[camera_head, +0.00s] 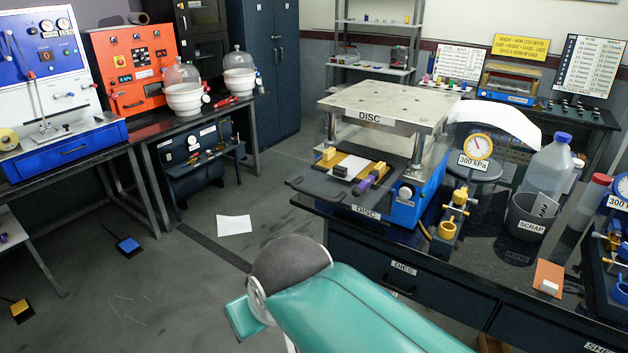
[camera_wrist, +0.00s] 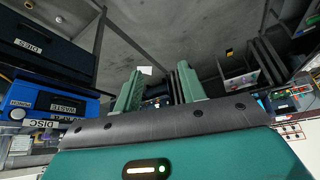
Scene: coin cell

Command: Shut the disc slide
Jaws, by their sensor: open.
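The disc slide (camera_head: 325,192) is a dark flat plate sticking out from the front of the press labelled DISC (camera_head: 370,116), so it stands open. It carries yellow blocks, a small dark-and-white block (camera_head: 340,172) and a purple cylinder (camera_head: 371,178).
A gauge marked 300 kPa (camera_head: 477,150) and a scrap bin (camera_head: 530,217) stand right of the press. A drawer labelled DIES (camera_head: 400,278) is below the bench top. A paper sheet (camera_head: 234,224) lies on the floor. The floor left of the bench is mostly clear.

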